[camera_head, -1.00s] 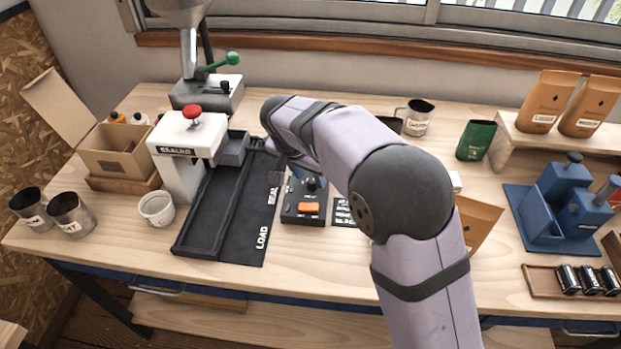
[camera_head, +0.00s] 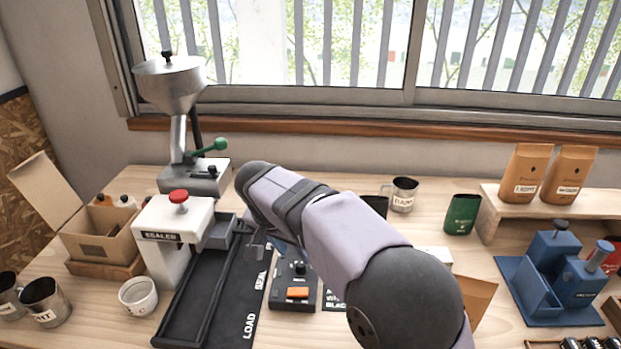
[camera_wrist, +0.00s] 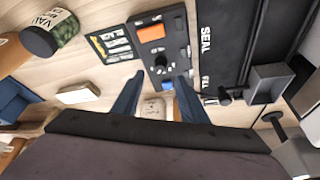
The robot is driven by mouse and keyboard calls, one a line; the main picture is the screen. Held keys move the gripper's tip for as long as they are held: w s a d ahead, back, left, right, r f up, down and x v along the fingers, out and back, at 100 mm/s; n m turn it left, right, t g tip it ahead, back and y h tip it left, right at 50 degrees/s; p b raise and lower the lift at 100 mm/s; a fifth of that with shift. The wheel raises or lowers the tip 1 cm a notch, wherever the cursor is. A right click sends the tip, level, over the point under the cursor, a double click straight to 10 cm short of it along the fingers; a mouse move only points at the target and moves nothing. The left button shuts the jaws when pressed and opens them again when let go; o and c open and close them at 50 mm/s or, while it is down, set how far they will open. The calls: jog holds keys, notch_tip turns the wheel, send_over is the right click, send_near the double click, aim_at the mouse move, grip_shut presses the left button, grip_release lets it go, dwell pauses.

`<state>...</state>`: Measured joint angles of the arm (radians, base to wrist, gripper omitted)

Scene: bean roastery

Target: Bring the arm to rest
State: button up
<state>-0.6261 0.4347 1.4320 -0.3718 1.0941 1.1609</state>
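My arm reaches from the lower right over the middle of the bench in the head view, bent at a dark elbow. In the wrist view my gripper (camera_wrist: 159,77) is open, its two dark blue fingers spread with nothing held between them. It hangs above the bench, pointing toward a black control box (camera_wrist: 161,42) with an orange button. The box also shows in the head view (camera_head: 294,272), just below my forearm. In the head view, the fingers are mostly hidden behind my forearm.
A white sealer (camera_head: 172,225) and a hand grinder (camera_head: 172,82) stand left of my arm. A black tray (camera_head: 195,300) lies before the sealer. A steel cup (camera_head: 402,195), green tin (camera_head: 462,214) and blue stand (camera_head: 556,272) are to the right.

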jog(key=s+d+f+g+p, duration=0.1)
jog(key=s+d, duration=0.4)
jog(key=d, duration=0.1)
jog(key=s+d+f+g+y+p, duration=0.1)
jog(key=s+d+f+p, duration=0.1)
jog(key=s+d, duration=0.3)
jog(key=s+d+f+g+p, duration=0.1)
jog(key=s+d+p, duration=0.1)
jog(key=s+d, duration=0.4)
jog(key=shift+d+f+n+y, duration=0.15)
jog(key=shift+d+n+y, duration=0.25)
jog(key=shift+d, duration=0.4)
jog(key=s+d+f+n+g, duration=0.1)
jog(key=s+d+f+n, duration=0.1)
jog(key=s, duration=0.6)
jog(key=d+n, duration=0.1)
jog(key=d, duration=0.1)
jog(key=shift+d+f+n+p, duration=0.2)
jog(key=shift+d+n+p, duration=0.1)
jog(key=shift+w, duration=0.1)
jog(key=shift+c, duration=0.4)
